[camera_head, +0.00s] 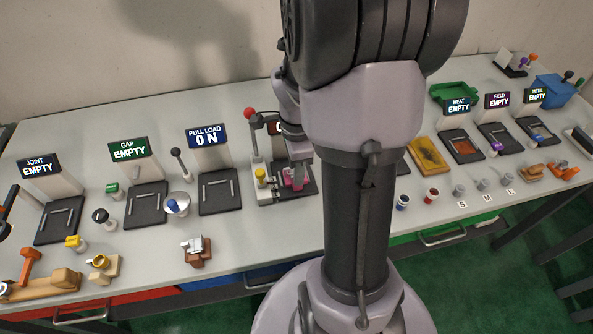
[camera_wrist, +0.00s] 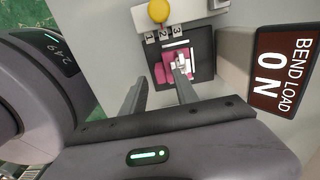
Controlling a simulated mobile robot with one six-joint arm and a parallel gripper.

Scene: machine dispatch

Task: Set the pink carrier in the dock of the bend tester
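The pink carrier (camera_wrist: 174,55) lies on the dark dock (camera_wrist: 205,38) of the bend tester, with a light grey piece on top of it. It looks to be in the dock, but I cannot tell whether it is fully seated. The carrier also shows in the head view (camera_head: 296,178), partly behind my arm. The bend tester's sign (camera_wrist: 287,58) reads BEND LOAD 0 N. My gripper (camera_wrist: 158,73) is open, its fingers apart and empty. The right fingertip overlaps the carrier in the wrist view; I cannot tell whether it touches.
A yellow knob (camera_wrist: 158,11) and labels 1, 2, 3 sit beside the dock. The pull tester's sign (camera_head: 207,137) stands to the left, and a red-knobbed lever (camera_head: 249,114) near the dock. A yellow-brown tray (camera_head: 428,155) lies to the right. Bare table lies in front.

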